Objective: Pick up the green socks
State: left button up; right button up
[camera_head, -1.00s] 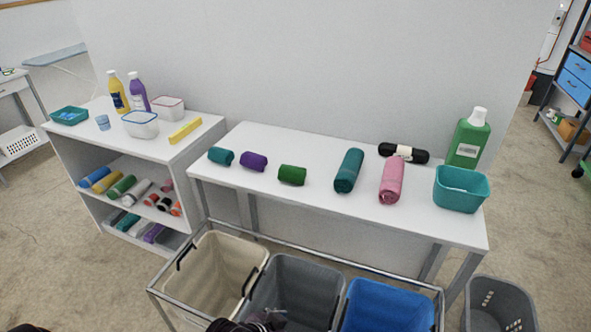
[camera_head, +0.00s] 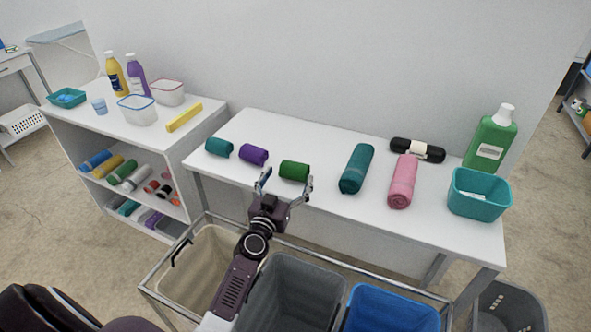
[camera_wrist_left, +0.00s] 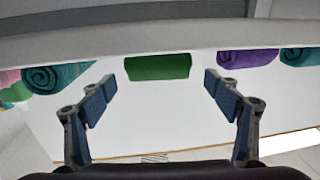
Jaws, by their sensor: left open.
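The green socks (camera_head: 295,170) are a small rolled green bundle on the white table, between the purple roll and the large teal roll. My left gripper (camera_head: 286,184) is open with its fingers pointing at the green socks, just in front of them at the table's front edge. In the left wrist view the green socks (camera_wrist_left: 158,67) lie beyond and between the two open blue-padded fingers (camera_wrist_left: 157,92), and nothing is between the pads. My right gripper is not in view.
On the white table (camera_head: 320,207) are a teal roll (camera_head: 219,148), purple roll (camera_head: 254,155), large teal roll (camera_head: 357,168), pink roll (camera_head: 402,182), black roll (camera_head: 417,150), green bottle (camera_head: 490,140) and teal bin (camera_head: 480,196). Laundry bins (camera_head: 388,308) stand below in front.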

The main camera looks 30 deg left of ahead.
aim_at(295, 167)
pick_arm(q)
jog(key=shift+w+a, duration=0.1)
jog(key=shift+w, duration=0.4)
jog(key=w, duration=0.3)
jog(key=shift+w+a+b, duration=0.15)
jog(key=shift+a+b, duration=0.05)
jog(key=shift+b, duration=0.1)
jog(key=shift+w, duration=0.5)
jog(key=c, duration=1.2)
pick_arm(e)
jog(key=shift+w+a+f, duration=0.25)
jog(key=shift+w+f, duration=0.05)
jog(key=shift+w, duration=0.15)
